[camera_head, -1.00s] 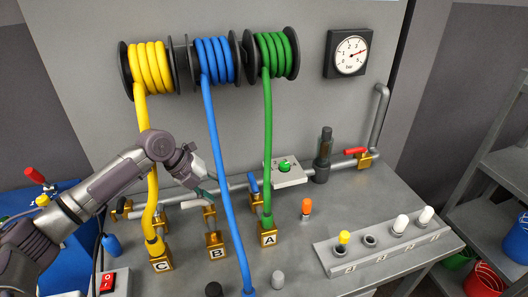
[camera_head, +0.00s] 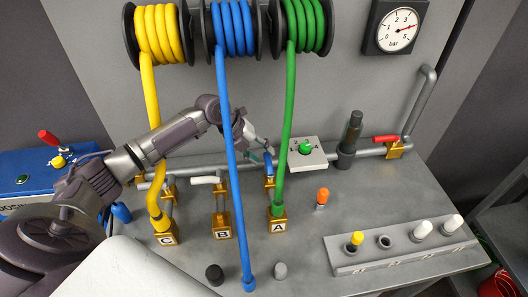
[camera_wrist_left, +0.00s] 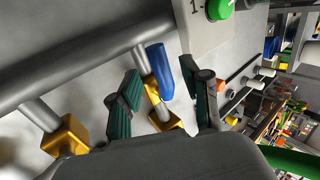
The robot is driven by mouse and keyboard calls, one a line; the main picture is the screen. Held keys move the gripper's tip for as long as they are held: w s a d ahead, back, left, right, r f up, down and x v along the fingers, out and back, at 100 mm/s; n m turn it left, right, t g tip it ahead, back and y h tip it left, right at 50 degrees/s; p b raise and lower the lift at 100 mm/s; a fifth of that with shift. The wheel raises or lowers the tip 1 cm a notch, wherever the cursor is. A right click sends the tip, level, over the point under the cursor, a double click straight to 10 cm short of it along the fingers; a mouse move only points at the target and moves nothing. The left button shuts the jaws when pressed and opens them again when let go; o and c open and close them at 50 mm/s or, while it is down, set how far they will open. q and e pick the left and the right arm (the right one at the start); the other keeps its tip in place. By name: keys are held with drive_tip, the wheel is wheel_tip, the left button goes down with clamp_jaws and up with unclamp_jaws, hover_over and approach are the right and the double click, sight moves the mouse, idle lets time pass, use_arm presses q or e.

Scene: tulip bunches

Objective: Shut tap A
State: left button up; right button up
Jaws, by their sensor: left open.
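Tap A is a brass valve (camera_head: 269,182) with a blue lever (camera_wrist_left: 159,70), on the branch behind the block labelled A (camera_head: 278,222). The lever lies roughly in line with its branch pipe. My left gripper (camera_head: 261,157) is open at tap A. In the left wrist view its dark green fingers stand on either side of the blue lever, with gaps visible, so nothing is gripped. The green hose (camera_head: 284,140) runs down to block A just right of the gripper. My right gripper is not in view.
The blue hose (camera_head: 232,180) hangs in front of my left forearm. Tap B's white lever (camera_head: 204,180) is to the left. A plate with a green knob (camera_head: 305,147) is close on the right. An orange-topped peg (camera_head: 322,197) stands in front. A gauge (camera_head: 396,27) hangs above.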

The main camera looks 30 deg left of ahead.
use_arm(q)
drive_tip(key=shift+x, duration=0.85)
clamp_jaws()
